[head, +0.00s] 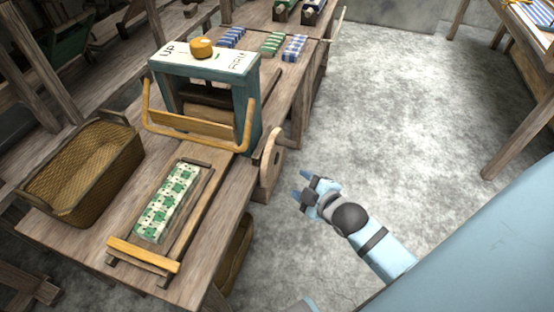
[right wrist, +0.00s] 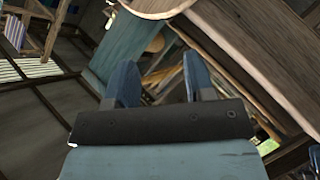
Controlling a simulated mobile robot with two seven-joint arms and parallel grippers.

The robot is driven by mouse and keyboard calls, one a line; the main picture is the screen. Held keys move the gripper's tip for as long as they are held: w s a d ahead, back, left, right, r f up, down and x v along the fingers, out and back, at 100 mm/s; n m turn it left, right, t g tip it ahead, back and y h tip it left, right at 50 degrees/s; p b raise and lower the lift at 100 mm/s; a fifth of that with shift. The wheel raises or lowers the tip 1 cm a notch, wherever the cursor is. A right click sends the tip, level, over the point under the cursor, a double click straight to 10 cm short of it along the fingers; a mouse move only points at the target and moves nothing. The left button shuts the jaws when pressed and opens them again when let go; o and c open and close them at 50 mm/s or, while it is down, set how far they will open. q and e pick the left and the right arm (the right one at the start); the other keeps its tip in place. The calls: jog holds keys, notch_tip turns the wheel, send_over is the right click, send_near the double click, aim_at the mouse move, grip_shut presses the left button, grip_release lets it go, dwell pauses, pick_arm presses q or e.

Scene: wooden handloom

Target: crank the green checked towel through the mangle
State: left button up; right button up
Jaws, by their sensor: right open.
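The green checked towel (head: 170,203) lies flat on a wooden feed board in front of the mangle (head: 245,105). The mangle has a teal frame, a white top with lettering and a yellow knob (head: 202,47). A wooden crank wheel (head: 270,163) is on its right side, beyond the bench edge. It seems to be the pale round wood (right wrist: 155,6) at the top of the right wrist view. My right gripper (head: 303,184) is open and empty, to the right of the wheel and apart from it. Its fingers (right wrist: 162,80) point toward the mangle. My left gripper is not in view.
A wicker basket (head: 80,172) stands on the bench left of the towel. Folded blue (head: 294,48) and green cloths (head: 271,43) lie behind the mangle. Bare floor (head: 390,120) is open to the right. Another table stands at far right.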

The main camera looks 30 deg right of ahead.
aim_at(290, 146)
jog(key=w+d+f+n+b, duration=0.1)
jog(key=w+d+b, duration=0.1)
jog(key=w, duration=0.3)
jog(key=w+d+f+n+t+h+b, duration=0.1)
jog(key=w+d+n+b, duration=0.1)
jog(key=w, duration=0.3)
jog(key=w+d+f+n+h+b, duration=0.1)
jog(key=w+d+b, duration=0.1)
jog(key=w+b, duration=0.2)
jog(key=shift+w+d+t, duration=0.1)
jog(key=shift+w+t, duration=0.3)
jog(key=shift+w, duration=0.2)
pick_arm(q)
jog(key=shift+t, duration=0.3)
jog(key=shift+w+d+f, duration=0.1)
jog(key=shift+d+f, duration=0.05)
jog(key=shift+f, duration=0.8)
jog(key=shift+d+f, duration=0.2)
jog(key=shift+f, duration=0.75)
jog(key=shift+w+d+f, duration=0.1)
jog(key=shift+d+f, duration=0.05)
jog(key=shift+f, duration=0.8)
pick_arm(e)
jog(key=shift+w+f, duration=0.15)
jog(key=shift+w, duration=0.55)
jog(key=shift+c, duration=0.4)
grip_shut()
